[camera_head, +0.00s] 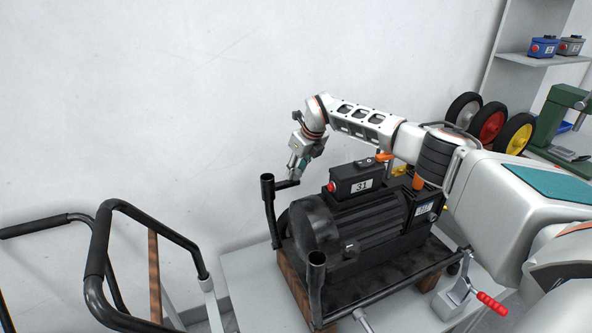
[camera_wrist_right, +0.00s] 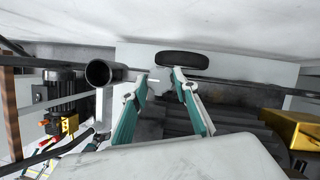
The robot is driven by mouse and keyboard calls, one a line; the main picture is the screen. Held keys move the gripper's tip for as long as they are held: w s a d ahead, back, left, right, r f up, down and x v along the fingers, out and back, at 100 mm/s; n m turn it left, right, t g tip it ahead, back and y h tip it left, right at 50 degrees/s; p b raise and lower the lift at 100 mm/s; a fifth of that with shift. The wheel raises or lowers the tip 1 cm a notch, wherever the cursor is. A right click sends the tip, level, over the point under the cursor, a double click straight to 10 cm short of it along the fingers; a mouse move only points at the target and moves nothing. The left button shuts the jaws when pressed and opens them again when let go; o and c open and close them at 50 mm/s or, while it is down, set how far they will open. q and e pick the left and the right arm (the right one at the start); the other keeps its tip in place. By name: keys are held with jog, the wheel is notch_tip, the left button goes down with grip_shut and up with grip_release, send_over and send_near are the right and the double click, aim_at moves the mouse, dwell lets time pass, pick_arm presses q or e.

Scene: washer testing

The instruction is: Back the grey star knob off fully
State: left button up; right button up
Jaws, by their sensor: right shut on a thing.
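My right gripper (camera_head: 294,172) reaches over to the far left end of the dark motor (camera_head: 365,215), beside a black upright post (camera_head: 269,205) of the frame. In the right wrist view its two teal fingers (camera_wrist_right: 163,77) are closed in on a small greyish thing, with a thin rod running from the open-ended black tube (camera_wrist_right: 101,73) towards it. This fits the grey star knob, but it is mostly hidden between the fingertips and its shape cannot be made out. My left gripper is in neither view.
A box marked 31 (camera_head: 357,183) sits on the motor. A red-handled clamp (camera_head: 491,302) stands at the front right, and black tubular handles (camera_head: 98,255) at the left. Several wheels (camera_head: 487,122) and a green press (camera_head: 552,115) are at the right. A white wall is close behind.

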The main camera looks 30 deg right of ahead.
dwell(0.3)
jog(key=o, duration=1.1)
jog(key=shift+r, duration=0.15)
jog(key=v, duration=1.2)
jog(key=shift+s, duration=0.1)
